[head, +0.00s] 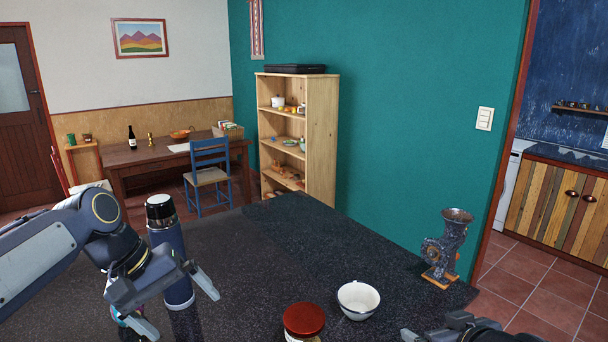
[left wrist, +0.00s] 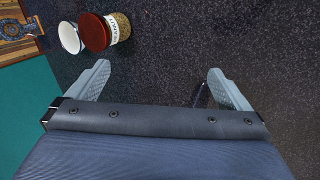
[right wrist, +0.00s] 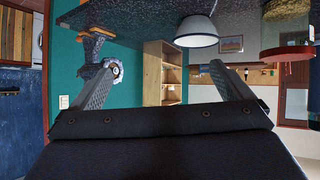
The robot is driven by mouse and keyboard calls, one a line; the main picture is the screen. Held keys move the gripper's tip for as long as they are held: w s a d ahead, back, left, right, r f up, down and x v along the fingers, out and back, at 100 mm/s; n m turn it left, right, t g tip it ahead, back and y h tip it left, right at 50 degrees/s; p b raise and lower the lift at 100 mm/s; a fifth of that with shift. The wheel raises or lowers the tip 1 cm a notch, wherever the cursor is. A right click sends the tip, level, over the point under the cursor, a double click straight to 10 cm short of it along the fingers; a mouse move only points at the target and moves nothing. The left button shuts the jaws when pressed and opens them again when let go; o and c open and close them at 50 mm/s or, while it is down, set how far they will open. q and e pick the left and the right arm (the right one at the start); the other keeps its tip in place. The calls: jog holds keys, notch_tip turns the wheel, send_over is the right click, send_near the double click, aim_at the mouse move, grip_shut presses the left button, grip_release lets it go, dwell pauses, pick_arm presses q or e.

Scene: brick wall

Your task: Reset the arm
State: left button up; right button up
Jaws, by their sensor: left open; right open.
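My left gripper (head: 182,310) is open at the lower left of the head view, over the dark countertop (head: 290,240). In the left wrist view, only bare dark stone shows between the left gripper's fingers (left wrist: 159,70). My right gripper (head: 430,330) is partly cut off at the bottom right of the head view. In the right wrist view, the right gripper's fingers (right wrist: 166,67) stand apart with nothing held between them. A dark blue flask (head: 171,240) with a steel-and-black top stands upright, partly hidden by my left gripper.
A red-lidded jar (head: 304,320) and a white cup (head: 358,299) stand near the counter's front middle. A metal grinder (head: 447,248) stands at the right corner. A small colourful object is mostly hidden by my left gripper. The counter's middle is clear.

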pick_arm(q)
jog(key=s+f+m+t, duration=0.1)
jog(key=s+f+t, duration=0.1)
jog(key=s+f, duration=0.4)
jog(key=s+f+m+t+y, duration=0.1)
jog(key=s+f, duration=0.4)
jog(key=s, duration=0.8)
jog(key=shift+d+f+m+t, duration=0.2)
jog(key=shift+f+m+t, duration=0.2)
jog(key=shift+m+t, duration=0.1)
pick_arm(e)
jog(key=s+a+f+m+g+y, duration=0.1)
jog(key=s+a+f+m+g, duration=0.1)
jog(key=s, duration=0.8)
jog(key=s+a+f+m+g+y, duration=0.1)
jog(key=s+a+f+g, duration=0.1)
jog(key=s, duration=0.9)
jog(key=shift+f+m+g+y, duration=0.2)
jog(key=shift+m+g+y, duration=0.2)
jog(key=shift+g, duration=0.3)
pick_arm(q)
jog(key=shift+s, duration=0.1)
